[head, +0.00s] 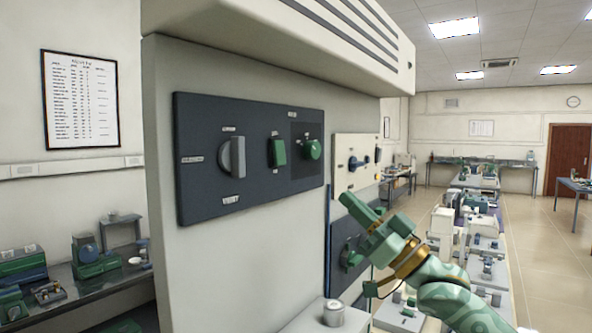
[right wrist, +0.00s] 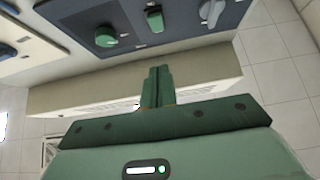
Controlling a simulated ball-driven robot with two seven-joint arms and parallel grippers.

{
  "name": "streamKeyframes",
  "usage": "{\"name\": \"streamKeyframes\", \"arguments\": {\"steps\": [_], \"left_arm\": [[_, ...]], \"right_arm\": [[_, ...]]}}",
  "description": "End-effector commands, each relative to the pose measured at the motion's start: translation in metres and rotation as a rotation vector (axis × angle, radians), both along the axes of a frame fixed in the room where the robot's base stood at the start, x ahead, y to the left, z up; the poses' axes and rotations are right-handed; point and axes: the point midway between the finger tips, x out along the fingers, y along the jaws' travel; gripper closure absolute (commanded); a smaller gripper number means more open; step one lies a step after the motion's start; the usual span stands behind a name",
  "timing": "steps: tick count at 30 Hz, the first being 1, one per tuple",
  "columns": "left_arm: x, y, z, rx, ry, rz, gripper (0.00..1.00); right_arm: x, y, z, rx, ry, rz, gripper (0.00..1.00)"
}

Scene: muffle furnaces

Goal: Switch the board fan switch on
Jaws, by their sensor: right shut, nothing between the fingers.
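A dark panel (head: 245,182) on the pale cabinet carries a grey knob (head: 234,157), a green rocker-like switch (head: 277,152) and a round green knob (head: 312,149). Their labels are too small to read surely, so I cannot tell by name which is the fan switch. My right gripper (head: 349,203) is shut and empty, below and right of this panel, apart from it. The right wrist view shows its closed fingers (right wrist: 158,75), with the green switch (right wrist: 154,19), green knob (right wrist: 105,36) and grey knob (right wrist: 211,11) beyond. My left gripper is not in view.
A cream panel (head: 345,180) and a lower dark panel (head: 341,275) with more controls stand behind my right gripper. A vented hood (head: 290,35) juts out above the dark panel. A small grey lidded pot (head: 333,312) stands below. The space before the panel looks clear.

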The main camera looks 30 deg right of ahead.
Motion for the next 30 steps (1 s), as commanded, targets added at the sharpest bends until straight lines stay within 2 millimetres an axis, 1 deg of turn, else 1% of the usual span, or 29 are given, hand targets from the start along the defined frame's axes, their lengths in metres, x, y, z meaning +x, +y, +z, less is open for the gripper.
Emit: {"name": "streamKeyframes", "arguments": {"steps": [3,7,12,18,21,24,30], "left_arm": [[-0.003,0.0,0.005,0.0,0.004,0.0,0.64],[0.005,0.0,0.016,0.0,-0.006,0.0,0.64],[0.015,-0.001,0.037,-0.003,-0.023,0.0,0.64],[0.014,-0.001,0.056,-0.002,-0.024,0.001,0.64],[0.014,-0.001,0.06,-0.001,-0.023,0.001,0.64],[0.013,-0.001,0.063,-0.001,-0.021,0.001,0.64],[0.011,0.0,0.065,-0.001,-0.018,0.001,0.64]], "right_arm": [[0.005,0.001,0.006,0.001,-0.002,-0.002,1.0],[0.018,0.007,0.02,0.001,-0.004,-0.001,1.0],[0.045,0.018,0.044,0.003,-0.003,-0.002,1.0],[0.075,0.031,0.068,0.001,-0.002,-0.001,1.0],[0.091,0.037,0.061,0.001,0.001,-0.002,1.0],[0.102,0.041,0.058,0.001,0.001,-0.002,1.0],[0.11,0.045,0.055,-0.001,0.001,-0.002,1.0]]}}
